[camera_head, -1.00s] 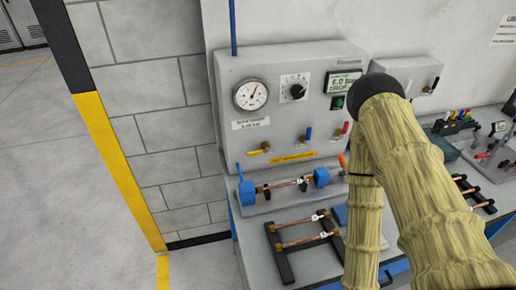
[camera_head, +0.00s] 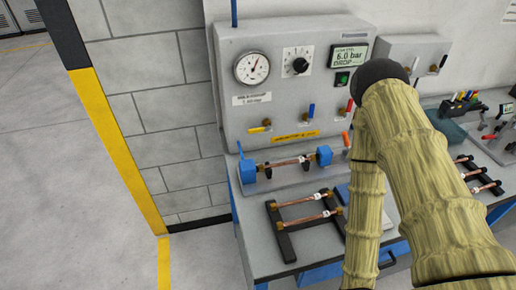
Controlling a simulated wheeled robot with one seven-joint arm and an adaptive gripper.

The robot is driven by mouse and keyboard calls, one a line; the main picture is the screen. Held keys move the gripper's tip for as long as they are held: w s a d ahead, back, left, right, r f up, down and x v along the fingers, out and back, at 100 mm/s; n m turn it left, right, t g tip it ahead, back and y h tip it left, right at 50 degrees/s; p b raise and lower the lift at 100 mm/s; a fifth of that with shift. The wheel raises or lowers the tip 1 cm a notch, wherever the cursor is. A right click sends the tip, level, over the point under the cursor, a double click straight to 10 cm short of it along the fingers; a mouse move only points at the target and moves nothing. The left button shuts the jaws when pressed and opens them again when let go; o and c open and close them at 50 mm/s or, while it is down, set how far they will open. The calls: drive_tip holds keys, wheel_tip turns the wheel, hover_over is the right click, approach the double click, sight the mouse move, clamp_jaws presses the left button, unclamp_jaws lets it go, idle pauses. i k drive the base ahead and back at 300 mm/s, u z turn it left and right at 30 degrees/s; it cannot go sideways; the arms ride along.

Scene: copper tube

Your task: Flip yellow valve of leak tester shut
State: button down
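The leak tester (camera_head: 300,90) is a grey box on the bench against the wall, with a round gauge (camera_head: 252,68), a black knob (camera_head: 300,66) and a green display reading 6.0 bar (camera_head: 350,57). Its yellow valve (camera_head: 259,129) is at the lower left of the front panel, with the handle lying roughly sideways. A blue-handled valve (camera_head: 310,110) and a red-handled valve (camera_head: 349,107) sit to its right with their handles up. My arm crosses the right side of the view, and nothing of it touches the yellow valve. My gripper is out of view.
Below the panel, a copper tube (camera_head: 288,162) is held between blue clamps (camera_head: 324,155). A black rack (camera_head: 284,243) with copper tubes stands in front on the bench. More fittings and tools lie at right. Open floor (camera_head: 70,180) is at left.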

sight(260, 130)
drive_tip(key=z, duration=0.55)
drive_tip(key=k, duration=1.35)
drive_tip(key=u, duration=0.05)
drive_tip(key=i, duration=0.7)
drive_tip(key=u, duration=0.4)
